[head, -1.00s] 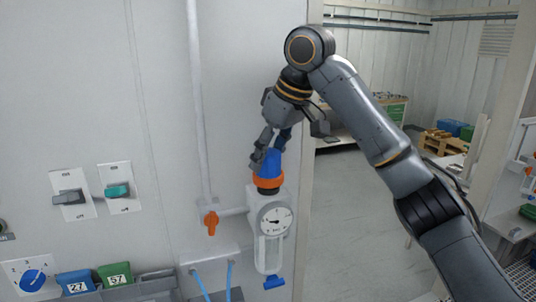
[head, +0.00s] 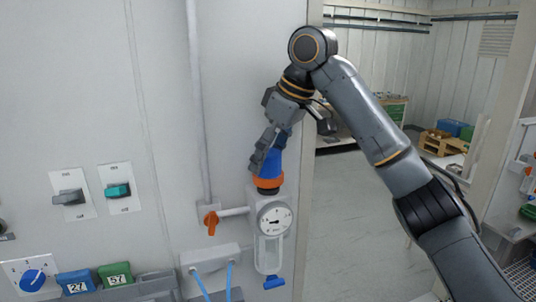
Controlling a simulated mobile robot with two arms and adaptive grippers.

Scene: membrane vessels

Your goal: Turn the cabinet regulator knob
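The regulator knob (head: 270,166) is blue, with an orange ring (head: 268,183) under it. It sits on top of a white regulator body with a round pressure gauge (head: 274,219) and a clear bowl below. My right gripper (head: 270,153) comes down from above with its fingers on the knob. One grey finger lies along the knob's left front side and hides part of it; the far finger is partly hidden behind. The fingers look closed on the knob. My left gripper is not in view.
An orange valve handle (head: 211,222) on a white pipe is left of the regulator. Two switches (head: 69,197) (head: 117,190), a blue dial (head: 33,280) and bins numbered 27 (head: 75,284) and 57 (head: 115,275) are further left. Open floor lies right of the panel edge.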

